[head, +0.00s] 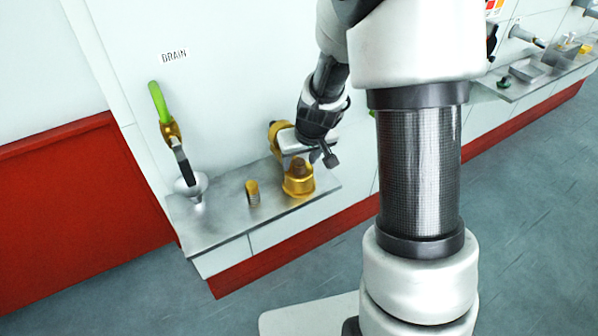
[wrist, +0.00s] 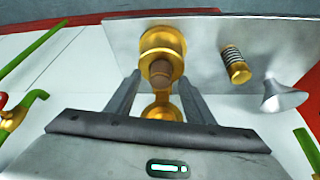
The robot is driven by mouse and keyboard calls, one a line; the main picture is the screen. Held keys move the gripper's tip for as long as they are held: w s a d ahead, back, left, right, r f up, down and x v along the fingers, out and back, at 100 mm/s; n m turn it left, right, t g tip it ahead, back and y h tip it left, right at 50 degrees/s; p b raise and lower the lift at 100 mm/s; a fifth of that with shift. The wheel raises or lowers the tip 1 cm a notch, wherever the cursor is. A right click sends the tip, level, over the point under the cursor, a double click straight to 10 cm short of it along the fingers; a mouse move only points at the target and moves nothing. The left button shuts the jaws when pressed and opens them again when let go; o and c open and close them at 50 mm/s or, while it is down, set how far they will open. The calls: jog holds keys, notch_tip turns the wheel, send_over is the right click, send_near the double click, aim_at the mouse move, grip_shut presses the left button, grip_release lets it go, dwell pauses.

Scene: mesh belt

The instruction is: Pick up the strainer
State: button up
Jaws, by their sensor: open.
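Two brass things on the steel shelf could be the strainer, and I cannot tell for sure which. One is a small ribbed cylinder with brass ends (head: 252,193), seen in the wrist view (wrist: 236,66) to the right of my fingers. The other is a larger round brass fitting (head: 298,186) with a brown middle, which also shows in the wrist view (wrist: 162,42). My gripper (wrist: 159,79) is open, its fingers on either side of the brown middle as seen from the wrist. Contact cannot be made out. The head view partly hides the gripper behind my wrist.
The steel shelf (head: 222,217) stands against a white wall. A silver funnel-shaped drain (head: 190,187) is at its left end, under a tap with a green handle (head: 158,100). More brass pipework (head: 274,133) is behind my gripper. The shelf's front left is clear.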

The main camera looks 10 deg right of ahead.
grip_shut()
